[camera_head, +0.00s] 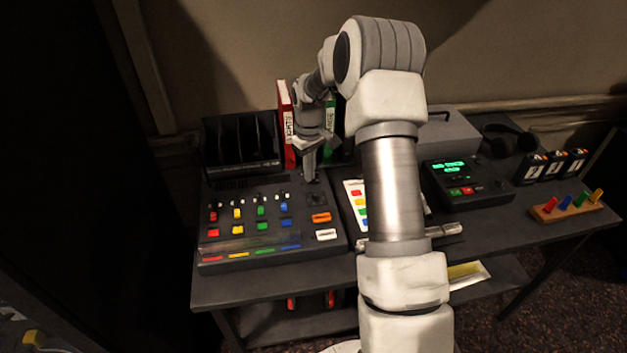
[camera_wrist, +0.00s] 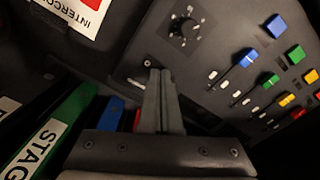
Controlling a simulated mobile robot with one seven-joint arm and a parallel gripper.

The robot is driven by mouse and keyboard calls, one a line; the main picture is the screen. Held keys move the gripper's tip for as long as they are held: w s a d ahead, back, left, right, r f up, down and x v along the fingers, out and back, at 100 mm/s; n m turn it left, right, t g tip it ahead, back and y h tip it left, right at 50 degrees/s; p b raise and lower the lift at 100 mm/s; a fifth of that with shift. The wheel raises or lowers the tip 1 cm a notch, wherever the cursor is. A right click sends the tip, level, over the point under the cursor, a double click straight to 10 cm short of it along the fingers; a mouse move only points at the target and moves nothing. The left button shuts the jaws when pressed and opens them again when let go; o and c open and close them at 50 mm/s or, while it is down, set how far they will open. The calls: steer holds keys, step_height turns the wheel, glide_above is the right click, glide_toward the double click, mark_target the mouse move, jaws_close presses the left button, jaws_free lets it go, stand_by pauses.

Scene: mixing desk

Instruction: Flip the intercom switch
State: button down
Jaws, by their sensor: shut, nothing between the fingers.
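The dark mixing desk (camera_head: 262,252) has coloured sliders and buttons. My gripper (camera_head: 312,178) points down over its back right corner. In the wrist view the closed, empty fingers (camera_wrist: 163,72) reach toward the desk's panel. A small silver toggle lever (camera_wrist: 134,83), which looks like the intercom switch, is just left of the fingertips. A small round silver fitting (camera_wrist: 148,64) shows beside them. I cannot tell whether the fingers touch the lever. In the head view the gripper hides this spot. A black knob (camera_wrist: 184,28) sits on the panel nearby.
A sheet (camera_head: 352,192) with coloured marks lies right of the desk; its red INTERCOM label (camera_wrist: 90,6) shows in the wrist view. Red (camera_head: 286,120) and green (camera_head: 330,116) binders stand close behind the gripper. A black rack (camera_head: 240,142) stands at the back left.

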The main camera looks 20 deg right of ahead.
steer(key=shift+f, duration=0.35)
steer(key=shift+r+p, duration=2.35)
steer(key=shift+r, duration=1.15)
steer(key=shift+r, duration=0.1)
